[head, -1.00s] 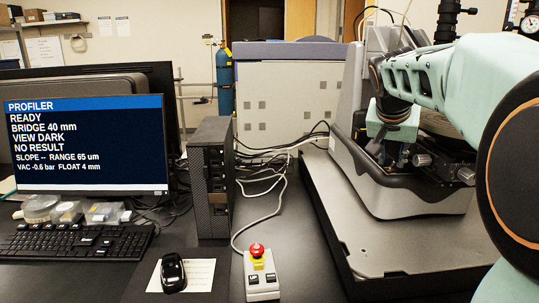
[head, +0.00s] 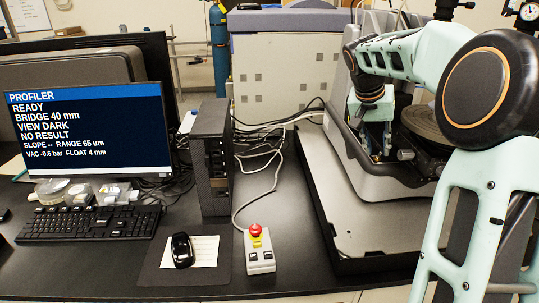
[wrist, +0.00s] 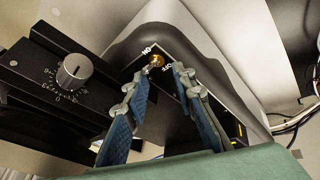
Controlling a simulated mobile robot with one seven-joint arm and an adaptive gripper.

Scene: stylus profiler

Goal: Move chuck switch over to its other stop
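The chuck switch (wrist: 156,60) shows in the wrist view as a small brass-coloured toggle at the top edge of a dark panel, between an ON label and an OFF label. Which way its lever leans I cannot tell. My gripper (wrist: 157,79) is open, with its two blue-padded fingers pointing at the switch, one to each side and a little short of it in the picture. Nothing is between the fingers. In the head view my gripper (head: 378,152) hangs at the front of the profiler (head: 385,183); the switch is hidden there.
A dial knob (wrist: 75,70) on a black block stands left of the fingers. A round dark stage (head: 428,122) lies right of my gripper. On the bench are a control box with a red button (head: 259,250), a mouse (head: 182,250) and a monitor (head: 85,130) reading VAC -0.6 bar.

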